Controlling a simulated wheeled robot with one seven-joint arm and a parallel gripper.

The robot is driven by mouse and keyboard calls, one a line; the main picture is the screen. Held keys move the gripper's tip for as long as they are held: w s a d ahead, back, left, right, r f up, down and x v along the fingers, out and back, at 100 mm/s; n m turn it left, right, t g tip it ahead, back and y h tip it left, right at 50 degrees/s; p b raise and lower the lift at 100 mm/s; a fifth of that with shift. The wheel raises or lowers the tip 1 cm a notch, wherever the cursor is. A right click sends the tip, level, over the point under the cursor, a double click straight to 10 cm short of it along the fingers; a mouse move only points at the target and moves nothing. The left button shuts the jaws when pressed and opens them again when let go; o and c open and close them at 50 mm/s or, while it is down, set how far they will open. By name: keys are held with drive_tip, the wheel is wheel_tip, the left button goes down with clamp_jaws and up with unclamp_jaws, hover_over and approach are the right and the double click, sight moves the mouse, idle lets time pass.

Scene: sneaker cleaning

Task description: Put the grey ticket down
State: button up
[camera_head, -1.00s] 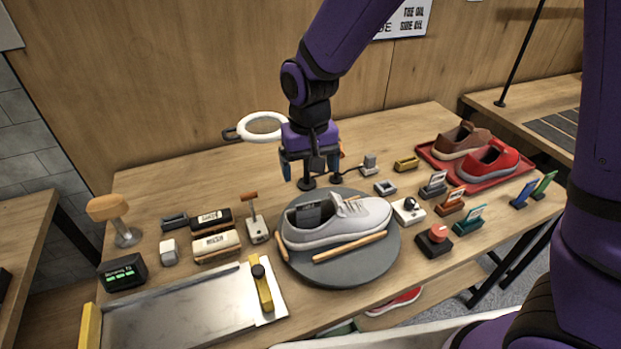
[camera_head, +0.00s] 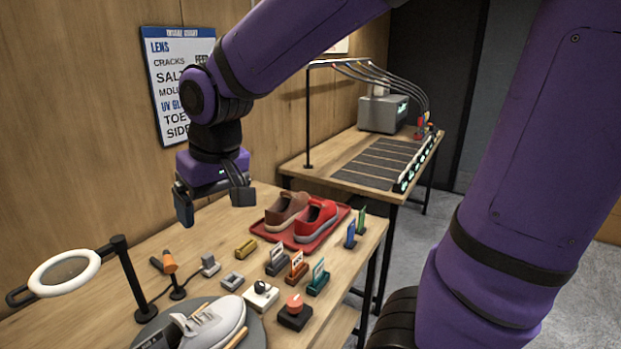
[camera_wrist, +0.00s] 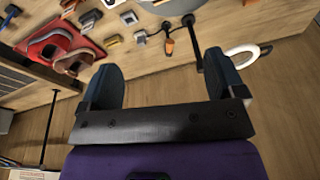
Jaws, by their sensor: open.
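My gripper (camera_head: 213,200) is open and empty, raised over the back of the workbench near the wood wall. The wrist view shows its two dark fingers (camera_wrist: 162,75) spread wide with nothing between them. A small grey holder (camera_head: 277,266) on the bench has a pale greyish ticket (camera_head: 279,251) standing in it; this looks like the grey ticket, though its print is too small to read. It stands in front of the red shoe tray, well apart from my gripper. Beside it are an orange holder (camera_head: 297,275) and a teal holder (camera_head: 318,284), each with a ticket.
A red tray (camera_head: 335,226) carries a brown shoe and a red shoe. An orange-headed tool (camera_head: 169,263) stands by the ring lamp (camera_head: 65,272). A grey sneaker (camera_head: 215,323), a red-knobbed box (camera_head: 294,312) and blue and green upright cards are nearby. A second table (camera_head: 330,165) stands behind.

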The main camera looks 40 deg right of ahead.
drive_tip(key=s+d+r+t, duration=0.1)
drive_tip(key=s+d+r, duration=0.1)
drive_tip(key=s+d, duration=0.2)
drive_tip(key=s+d+r+m+t, duration=0.1)
drive_tip(key=s+d+r, duration=0.2)
drive_tip(key=s, duration=0.6)
drive_tip(key=shift+d+r+t+h, duration=0.3)
drive_tip(key=shift+d+h, duration=0.1)
drive_tip(key=shift+d, duration=0.8)
drive_tip(key=shift+w, duration=0.1)
